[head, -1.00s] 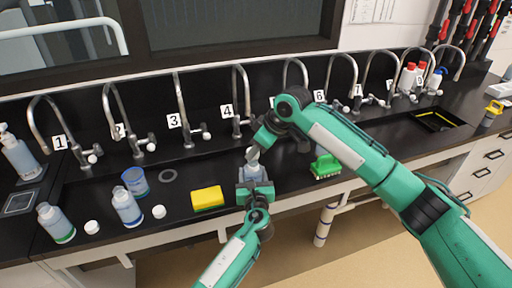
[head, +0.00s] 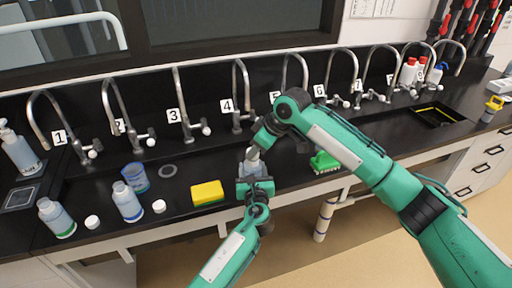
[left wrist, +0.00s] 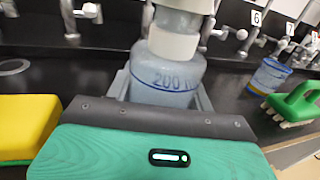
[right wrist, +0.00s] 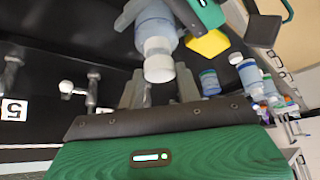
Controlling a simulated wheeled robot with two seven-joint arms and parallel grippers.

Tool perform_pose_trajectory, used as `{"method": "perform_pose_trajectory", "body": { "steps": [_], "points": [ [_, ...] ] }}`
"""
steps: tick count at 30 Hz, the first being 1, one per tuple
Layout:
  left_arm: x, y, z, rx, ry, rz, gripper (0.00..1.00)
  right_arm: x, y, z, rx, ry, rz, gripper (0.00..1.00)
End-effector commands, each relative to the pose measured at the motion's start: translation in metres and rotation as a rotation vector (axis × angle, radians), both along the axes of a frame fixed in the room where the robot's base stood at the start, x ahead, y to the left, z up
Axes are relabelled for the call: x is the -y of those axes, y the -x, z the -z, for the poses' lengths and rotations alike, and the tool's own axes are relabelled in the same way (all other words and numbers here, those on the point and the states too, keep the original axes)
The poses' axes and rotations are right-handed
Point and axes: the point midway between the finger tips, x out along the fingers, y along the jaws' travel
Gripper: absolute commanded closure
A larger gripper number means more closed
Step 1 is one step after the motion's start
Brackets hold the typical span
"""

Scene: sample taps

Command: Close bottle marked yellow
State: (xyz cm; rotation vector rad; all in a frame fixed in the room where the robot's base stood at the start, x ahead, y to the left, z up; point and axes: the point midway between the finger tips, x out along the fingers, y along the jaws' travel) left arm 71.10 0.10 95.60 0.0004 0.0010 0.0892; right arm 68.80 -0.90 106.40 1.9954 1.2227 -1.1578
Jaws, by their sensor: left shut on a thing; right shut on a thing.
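A translucent blue-grey bottle (left wrist: 165,80) with "200" printed on it stands upright in my left gripper (head: 255,181). The left fingers are shut around its body. A white cap (left wrist: 172,42) is at the bottle's neck; it also shows in the right wrist view (right wrist: 158,62). My right gripper (head: 254,154) comes from above, with its fingertips shut on the cap. I cannot tell how far the cap is screwed down. No yellow mark shows on the held bottle; my grippers hide part of it. Two other bottles, one green-based (head: 57,218) and one blue-labelled (head: 127,202), stand at the left.
Loose white caps (head: 92,222) (head: 159,206) lie beside those bottles. A blue cup (head: 135,177), a grey ring (head: 167,171) and a yellow sponge (head: 207,193) are left of my grippers. A green brush (head: 325,162) is to the right. Numbered taps line the back.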

Motion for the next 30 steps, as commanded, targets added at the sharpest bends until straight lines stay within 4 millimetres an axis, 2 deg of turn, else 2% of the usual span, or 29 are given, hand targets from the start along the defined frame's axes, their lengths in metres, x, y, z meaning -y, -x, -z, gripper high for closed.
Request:
{"method": "perform_pose_trajectory", "body": {
  "steps": [12, 13, 17, 23, 30],
  "points": [
    [0.0001, 0.0002, 0.0006, -0.001, 0.0, 0.0, 0.88, 0.0, 0.0001, 0.0091, 0.0, 0.0, 0.0, 0.86],
    [0.0001, 0.0002, 0.0006, -0.001, 0.0, 0.0, 1.0, 0.0, 0.0, 0.0086, 0.0, 0.0, 0.0, 0.86],
    [0.0001, 0.0002, 0.0007, -0.001, 0.0, 0.0, 1.0, -0.0008, 0.0008, 0.009, -0.001, 0.003, 0.038, 0.86],
    [0.0, 0.0002, 0.0007, -0.001, -0.001, 0.0, 1.0, -0.0034, 0.0037, 0.0092, -0.003, 0.005, 0.272, 0.86],
    [0.0, 0.0002, 0.0007, -0.001, -0.001, 0.0, 1.0, -0.0077, 0.0057, 0.0094, -0.003, 0.004, 0.644, 0.86]
  ]
}}
